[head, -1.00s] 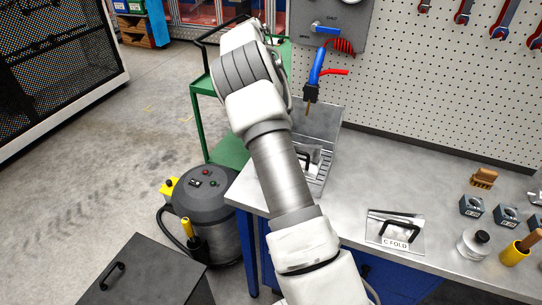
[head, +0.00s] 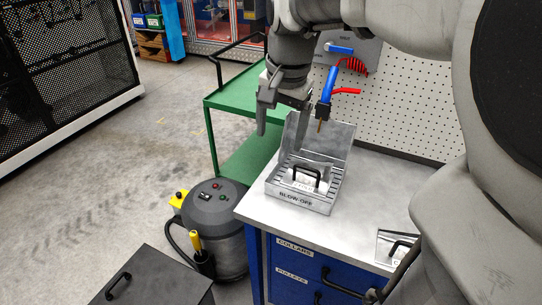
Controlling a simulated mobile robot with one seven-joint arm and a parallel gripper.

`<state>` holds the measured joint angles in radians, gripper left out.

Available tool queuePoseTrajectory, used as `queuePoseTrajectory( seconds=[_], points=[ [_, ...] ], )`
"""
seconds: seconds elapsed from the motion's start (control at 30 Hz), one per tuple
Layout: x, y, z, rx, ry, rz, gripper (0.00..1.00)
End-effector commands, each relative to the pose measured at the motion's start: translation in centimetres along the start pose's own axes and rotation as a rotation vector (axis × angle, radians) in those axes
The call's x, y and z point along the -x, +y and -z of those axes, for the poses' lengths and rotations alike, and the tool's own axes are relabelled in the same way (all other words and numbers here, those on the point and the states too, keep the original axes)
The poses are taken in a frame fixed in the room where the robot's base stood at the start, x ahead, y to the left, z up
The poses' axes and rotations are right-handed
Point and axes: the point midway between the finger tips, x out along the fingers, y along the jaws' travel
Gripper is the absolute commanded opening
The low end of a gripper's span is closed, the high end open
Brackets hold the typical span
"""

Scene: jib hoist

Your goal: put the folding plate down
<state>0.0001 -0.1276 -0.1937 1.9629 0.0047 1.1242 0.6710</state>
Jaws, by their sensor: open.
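A plate with a black arched handle (head: 306,178) sits inside the open metal box marked BLOW-OFF (head: 297,203) on the bench. Its small label is too small to read. A second plate with a black handle (head: 391,246) lies on the bench at the right. It is partly hidden behind my arm, and its label shows only in part; earlier it read C FOLD. My gripper (head: 282,112) is open and empty, fingers pointing down. In the picture it appears above and to the left of the box, apart from both plates.
A blue air gun (head: 327,85) with a red lever hangs just right of my gripper. A green cart (head: 240,98) stands behind the bench. A dark grey drum vacuum (head: 215,215) is on the floor at left. The bench top (head: 345,200) between box and right plate is clear.

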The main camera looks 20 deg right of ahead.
Motion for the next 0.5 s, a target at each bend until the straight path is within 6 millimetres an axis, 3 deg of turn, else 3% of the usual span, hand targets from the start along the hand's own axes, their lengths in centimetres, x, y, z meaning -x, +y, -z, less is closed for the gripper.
queuePoseTrajectory(
  seconds=[0.03, 0.13, 0.3, 0.5],
  points=[
    [1.9, 0.2, -1.8, 0.085, 0.042, 0.055, 0.85],
    [2.3, 1.1, -4.7, 0.247, 0.080, 0.092, 0.85],
    [2.1, 3.0, -9.1, 0.513, 0.162, 0.133, 0.85],
    [1.0, 4.9, -12.8, 0.755, 0.250, 0.144, 0.85]
  ],
)
